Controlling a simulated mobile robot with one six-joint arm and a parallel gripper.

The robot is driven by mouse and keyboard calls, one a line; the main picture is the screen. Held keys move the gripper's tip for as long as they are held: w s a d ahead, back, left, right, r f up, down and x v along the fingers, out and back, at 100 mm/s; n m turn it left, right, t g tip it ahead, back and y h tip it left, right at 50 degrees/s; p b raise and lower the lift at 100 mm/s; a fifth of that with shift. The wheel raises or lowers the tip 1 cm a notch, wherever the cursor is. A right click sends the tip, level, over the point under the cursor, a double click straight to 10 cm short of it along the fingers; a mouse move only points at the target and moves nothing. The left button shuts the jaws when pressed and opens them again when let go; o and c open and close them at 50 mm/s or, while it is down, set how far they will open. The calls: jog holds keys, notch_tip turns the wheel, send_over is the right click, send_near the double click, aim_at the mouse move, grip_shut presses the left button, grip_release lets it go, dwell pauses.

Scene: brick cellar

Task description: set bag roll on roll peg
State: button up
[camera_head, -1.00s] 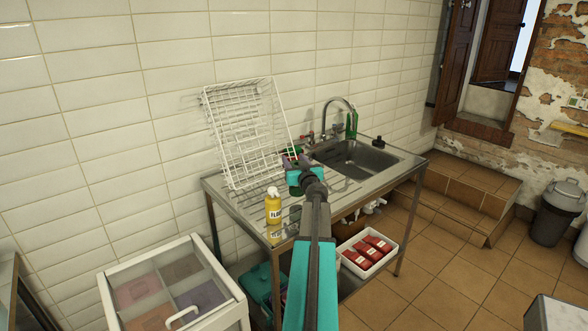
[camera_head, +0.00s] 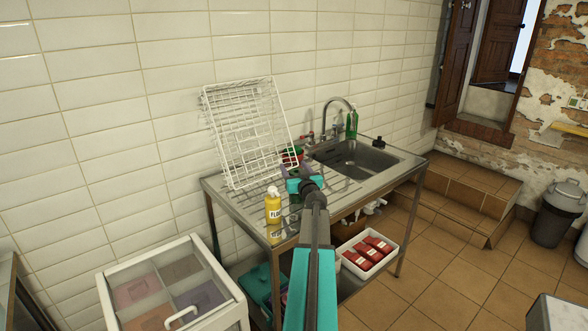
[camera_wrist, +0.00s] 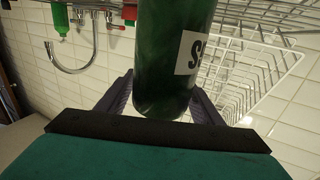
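In the wrist view a dark green cylinder with a white label (camera_wrist: 192,52), which looks like the bag roll, lies between the two fingers of my gripper (camera_wrist: 165,85). The label shows only its first letter, and the far end runs out of the frame. The fingers sit close along both sides, but whether they press on it is unclear. In the head view my gripper (camera_head: 297,174) is above the drainboard, in front of the wire rack; the cylinder is mostly hidden there. I cannot pick out a roll peg in either view.
A white wire rack (camera_head: 243,130) leans on the tiled wall. A yellow bottle (camera_head: 273,207) stands at the front of the drainboard. The sink (camera_head: 355,160), tap (camera_head: 340,101) and green bottle (camera_head: 352,123) are to the right. A tray of red packs (camera_head: 368,252) is below.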

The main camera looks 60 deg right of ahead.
jog(key=shift+r, duration=0.1)
dwell(0.3)
jog(key=shift+v, duration=6.05)
jog(key=shift+o, duration=0.5)
jog(key=shift+r, duration=0.1)
